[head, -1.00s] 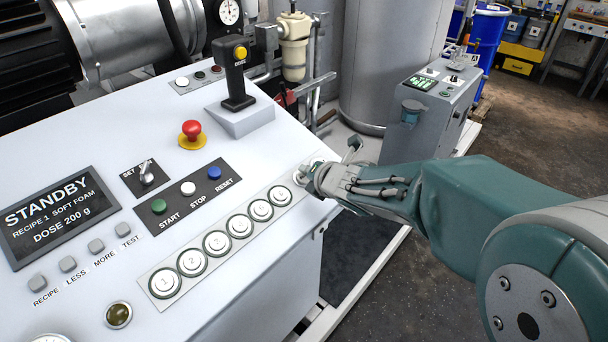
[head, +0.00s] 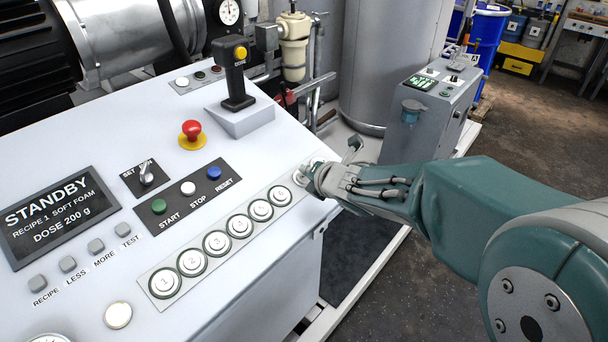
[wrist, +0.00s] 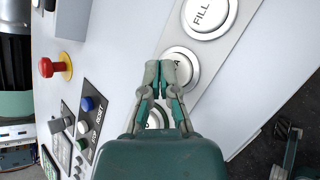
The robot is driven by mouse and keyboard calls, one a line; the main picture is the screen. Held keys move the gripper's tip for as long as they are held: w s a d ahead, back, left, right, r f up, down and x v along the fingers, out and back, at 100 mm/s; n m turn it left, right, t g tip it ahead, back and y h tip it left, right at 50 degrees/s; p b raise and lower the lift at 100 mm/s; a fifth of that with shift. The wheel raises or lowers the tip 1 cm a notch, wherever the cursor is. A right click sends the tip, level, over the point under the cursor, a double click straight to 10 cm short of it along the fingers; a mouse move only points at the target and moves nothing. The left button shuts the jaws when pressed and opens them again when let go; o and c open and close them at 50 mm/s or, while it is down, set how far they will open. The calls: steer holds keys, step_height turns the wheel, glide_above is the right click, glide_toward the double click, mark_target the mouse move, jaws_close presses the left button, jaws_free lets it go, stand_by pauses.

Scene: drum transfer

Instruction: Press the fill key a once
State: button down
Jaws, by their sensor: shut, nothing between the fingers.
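The key marked A (wrist: 189,72) is a round white button with a silver ring in the wrist view. My gripper (wrist: 161,66) is shut and empty, its fingertips over the left part of this key; whether they touch it I cannot tell. A key marked FILL (wrist: 208,14) sits just beyond it, and another key (wrist: 155,118) is partly hidden under the fingers. In the head view my gripper (head: 309,172) is at the far right end of the key row, partly hiding a key (head: 298,179) whose label is not readable.
The display (head: 58,215) reads STANDBY, recipe 1 soft foam, dose 200 g. A red mushroom button (head: 191,131), a joystick (head: 236,80) and start, stop and reset buttons (head: 188,188) stand on the panel. A round lamp (head: 118,316) near the front glows pale.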

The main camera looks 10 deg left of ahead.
step_height(320, 180, up, 6)
steer(key=d, duration=0.1)
steer(key=shift+s+d+f, duration=0.15)
steer(key=shift+s+d, duration=0.2)
steer(key=shift+s, duration=0.1)
stand_by(0.8)
